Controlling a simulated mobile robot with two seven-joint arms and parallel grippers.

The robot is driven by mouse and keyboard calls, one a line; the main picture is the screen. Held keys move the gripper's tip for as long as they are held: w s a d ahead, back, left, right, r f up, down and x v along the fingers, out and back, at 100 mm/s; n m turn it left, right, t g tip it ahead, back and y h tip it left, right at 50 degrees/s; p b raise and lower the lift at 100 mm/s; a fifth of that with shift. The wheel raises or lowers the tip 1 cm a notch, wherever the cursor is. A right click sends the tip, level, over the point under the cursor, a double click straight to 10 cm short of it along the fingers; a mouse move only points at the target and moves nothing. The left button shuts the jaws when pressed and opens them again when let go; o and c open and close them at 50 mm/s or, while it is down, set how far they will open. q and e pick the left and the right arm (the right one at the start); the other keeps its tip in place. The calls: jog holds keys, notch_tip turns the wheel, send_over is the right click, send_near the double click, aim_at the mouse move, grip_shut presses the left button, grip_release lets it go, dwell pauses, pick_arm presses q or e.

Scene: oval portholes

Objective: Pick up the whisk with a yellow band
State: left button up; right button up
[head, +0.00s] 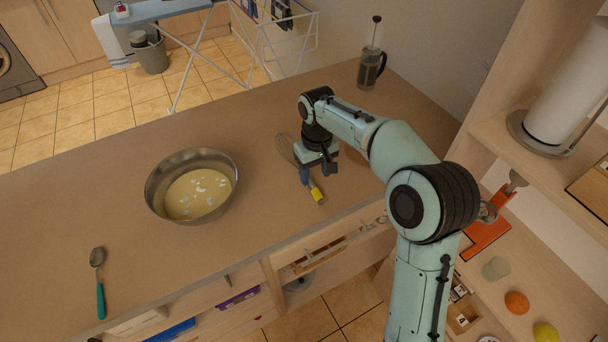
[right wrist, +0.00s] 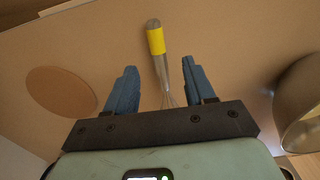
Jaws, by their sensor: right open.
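The whisk (head: 288,150) lies on the counter to the right of the bowl in the head view. Its yellow band (head: 317,195) is toward the counter's front edge. In the right wrist view the whisk handle (right wrist: 158,55) with its yellow band lies between and beyond the two blue fingers, and its wires run back under the gripper. My right gripper (head: 312,178) is open over the whisk, its fingers on either side of it; it also shows in the right wrist view (right wrist: 163,92). Part of the whisk is hidden by the gripper. My left gripper is not in view.
A metal bowl (head: 152,200) with pale yellow contents stands left of the whisk. A spoon with a teal handle (head: 100,290) lies farther left. A French press (head: 371,68) stands at the back. Shelves with a paper towel roll (head: 570,85) are at the right.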

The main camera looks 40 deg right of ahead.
aim_at(316, 189)
jog(key=shift+f, duration=0.85)
notch_tip(316, 189, down, 5)
jog(key=shift+d+f+b, duration=0.1)
jog(key=shift+d+b, duration=0.05)
jog(key=shift+b, duration=0.15)
grip_shut()
